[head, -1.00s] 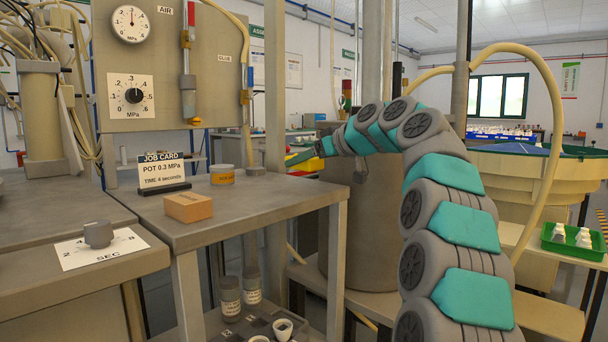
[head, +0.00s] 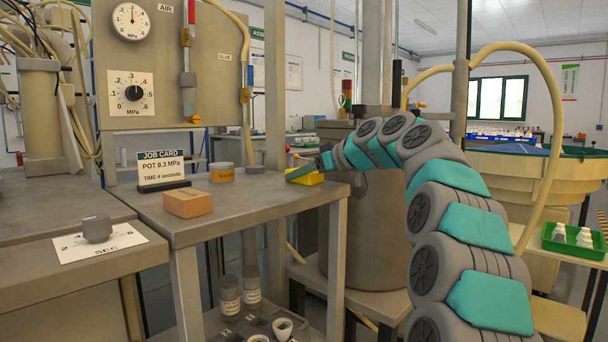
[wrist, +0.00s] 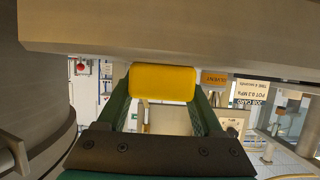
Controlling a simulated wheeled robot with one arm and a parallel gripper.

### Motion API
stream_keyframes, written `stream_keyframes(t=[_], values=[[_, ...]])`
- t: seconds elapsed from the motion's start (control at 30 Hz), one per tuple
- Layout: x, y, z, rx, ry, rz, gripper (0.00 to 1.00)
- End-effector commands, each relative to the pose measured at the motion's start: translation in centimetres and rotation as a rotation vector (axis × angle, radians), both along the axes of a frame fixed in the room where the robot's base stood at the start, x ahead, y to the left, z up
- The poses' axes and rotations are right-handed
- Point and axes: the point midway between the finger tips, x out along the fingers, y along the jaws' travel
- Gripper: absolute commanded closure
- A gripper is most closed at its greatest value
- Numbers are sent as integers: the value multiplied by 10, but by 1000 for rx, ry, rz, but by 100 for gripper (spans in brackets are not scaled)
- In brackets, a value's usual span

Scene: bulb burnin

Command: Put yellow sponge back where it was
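The yellow sponge (head: 308,179) is at the far right corner of the grey bench (head: 260,205) in the head view. My gripper (head: 304,172) is there with its green fingers at the sponge. In the wrist view, which is upside down, the sponge (wrist: 162,82) sits between the two fingertips (wrist: 162,95), with a finger against each side. The gripper is shut on it. The bench (wrist: 230,40) fills the top of that view, close to the sponge. I cannot tell whether the sponge rests on the bench or is just above it.
A large grey cylinder (head: 350,225) stands right of the bench, near my arm. The bench's front right is clear.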

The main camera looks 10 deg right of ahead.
Motion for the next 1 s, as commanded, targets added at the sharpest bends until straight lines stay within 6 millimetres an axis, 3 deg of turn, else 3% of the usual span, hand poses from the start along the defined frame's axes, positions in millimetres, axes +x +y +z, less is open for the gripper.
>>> stream_keyframes(t=[0.03,0.27,0.63,1.0], values=[[0,0,0,0,0,0,28],[0,0,0,0,0,0,2],[-1,-1,6,0,0,0,2],[-55,-39,32,1,-1,1,2]])
